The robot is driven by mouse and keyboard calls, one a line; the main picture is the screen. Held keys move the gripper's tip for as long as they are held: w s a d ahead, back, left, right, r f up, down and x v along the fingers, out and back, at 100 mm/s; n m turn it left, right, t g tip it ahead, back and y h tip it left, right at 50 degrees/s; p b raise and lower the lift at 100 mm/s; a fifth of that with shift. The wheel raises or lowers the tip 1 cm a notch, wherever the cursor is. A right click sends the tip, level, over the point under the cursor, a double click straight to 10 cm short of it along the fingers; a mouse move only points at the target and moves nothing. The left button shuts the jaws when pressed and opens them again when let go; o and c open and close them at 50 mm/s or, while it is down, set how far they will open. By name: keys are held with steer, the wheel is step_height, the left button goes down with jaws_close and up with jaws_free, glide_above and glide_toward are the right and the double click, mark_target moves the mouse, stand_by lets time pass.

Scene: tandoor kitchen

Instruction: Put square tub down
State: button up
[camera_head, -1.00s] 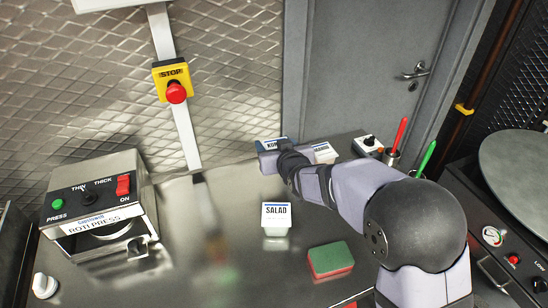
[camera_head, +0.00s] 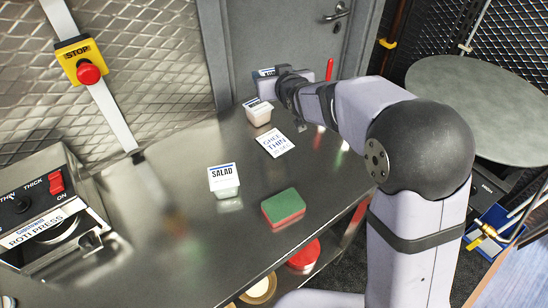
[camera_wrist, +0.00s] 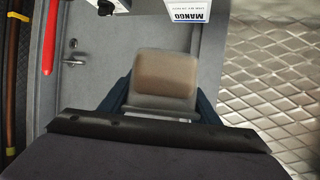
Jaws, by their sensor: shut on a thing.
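My gripper (camera_head: 275,78) is near the back end of the steel counter, in front of the grey door. It is shut on a square tub (camera_head: 265,71) whose blue-and-white label just shows past the jaws. In the wrist view the tub (camera_wrist: 165,75) sits between the blue fingers, with brownish contents and a paler, translucent part below. In the head view it is above and behind a pale tub on the counter. My gripper and arm hide most of it, and I see no contact with the counter.
The pale tub (camera_head: 258,112) has a MANGO label (camera_wrist: 188,14) in the wrist view. A white card (camera_head: 276,142), a SALAD tub (camera_head: 224,180) and a green-red sponge (camera_head: 283,207) lie nearer. The roti press (camera_head: 40,215) is left. Counter between press and SALAD tub is clear.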

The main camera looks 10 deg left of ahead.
steer(key=d, duration=0.5)
steer(key=n+g+y, duration=0.3)
steer(key=n+y, duration=0.1)
glide_above(267, 152)
step_height(267, 152, down, 4)
steer(key=f, duration=0.1)
steer(key=shift+w+f, duration=0.1)
steer(key=shift+f, duration=4.7)
steer(key=shift+f+b, duration=0.15)
steer(key=shift+b, duration=0.15)
steer(key=o, duration=1.2)
